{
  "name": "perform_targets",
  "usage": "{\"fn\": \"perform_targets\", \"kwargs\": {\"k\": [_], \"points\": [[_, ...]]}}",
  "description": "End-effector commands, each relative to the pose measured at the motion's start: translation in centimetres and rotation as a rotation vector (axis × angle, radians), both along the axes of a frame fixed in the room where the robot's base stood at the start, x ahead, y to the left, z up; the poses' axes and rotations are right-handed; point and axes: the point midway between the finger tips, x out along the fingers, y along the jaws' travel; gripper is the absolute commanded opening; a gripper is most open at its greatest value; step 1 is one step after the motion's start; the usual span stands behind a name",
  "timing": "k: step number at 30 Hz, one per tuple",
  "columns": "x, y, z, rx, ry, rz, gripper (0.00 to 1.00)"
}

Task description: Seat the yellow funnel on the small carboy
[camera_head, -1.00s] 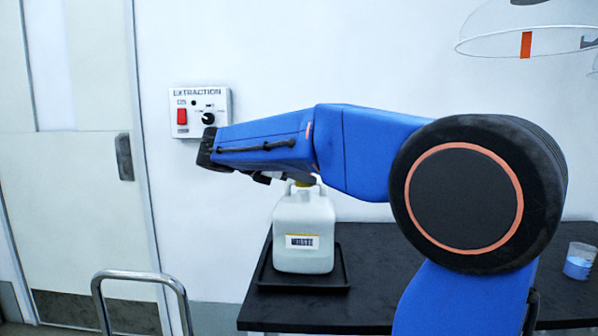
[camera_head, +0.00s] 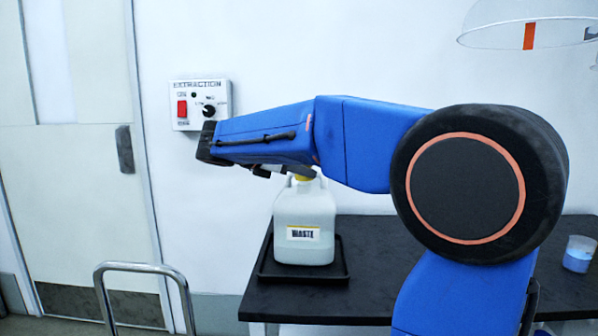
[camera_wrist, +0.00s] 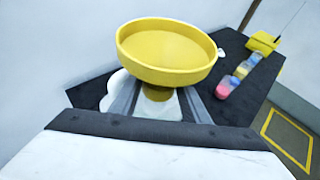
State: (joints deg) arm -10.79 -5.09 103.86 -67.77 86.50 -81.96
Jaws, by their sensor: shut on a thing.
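The yellow funnel (camera_wrist: 165,62) shows large in the wrist view, with its wide bowl open toward the camera. My gripper (camera_wrist: 158,97) is shut on the funnel's narrow lower part, a finger on each side. The small carboy (camera_head: 304,222) is pale and translucent, with a WASTE label, and stands upright in the head view. Part of it shows below the funnel in the wrist view (camera_wrist: 119,88). A bit of yellow shows at its top under my arm. The bowl is hidden behind my arm there, and I cannot tell whether the stem is inside the neck.
The carboy stands in a black tray (camera_head: 275,275) on a dark bench (camera_head: 375,285). A beaker of blue liquid (camera_head: 579,254) is at the right. An extraction switch box (camera_head: 201,104) is on the wall behind my arm. Several coloured containers (camera_wrist: 237,77) stand along the bench in the wrist view.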

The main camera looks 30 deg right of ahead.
Motion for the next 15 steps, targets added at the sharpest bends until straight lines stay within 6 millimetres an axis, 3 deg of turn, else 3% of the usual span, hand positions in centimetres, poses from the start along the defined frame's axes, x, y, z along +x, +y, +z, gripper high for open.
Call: {"fn": "perform_targets", "kwargs": {"k": [15], "points": [[0.0,0.0,-1.0,0.000,0.000,0.000,0.18]]}}
